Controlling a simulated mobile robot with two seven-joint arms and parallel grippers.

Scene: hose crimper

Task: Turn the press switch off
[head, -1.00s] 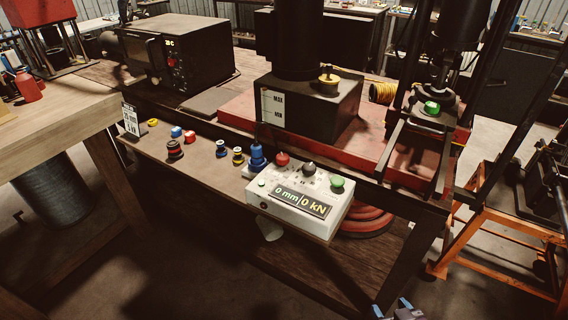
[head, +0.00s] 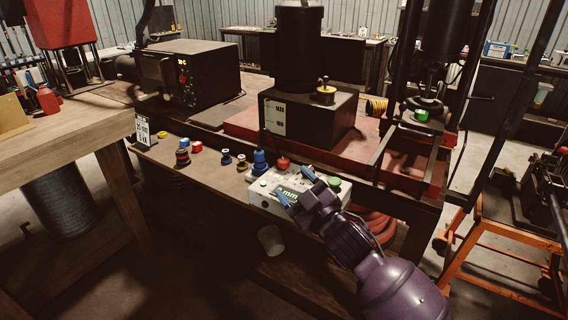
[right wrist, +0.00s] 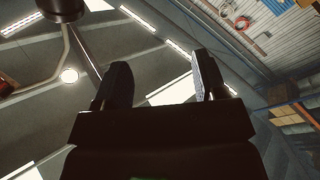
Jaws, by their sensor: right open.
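The white control box (head: 259,203) sits on the front of the bench, with a red button (head: 283,162) at its left and a green button (head: 333,183) at its right. Its display (head: 291,194) is mostly covered by my right gripper (head: 296,187). The black knob between the buttons is hidden behind that gripper. The right gripper is open and empty, in front of or above the box; I cannot tell whether it touches. In the right wrist view its two fingers (right wrist: 160,85) stand apart against the ceiling. My left gripper is out of view.
A blue spool-like part (head: 260,163) stands close to the box's left, with several small coloured fittings farther left. The black press block (head: 308,118) rises behind. A wooden table (head: 60,140) is at left and an orange frame (head: 480,240) at right.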

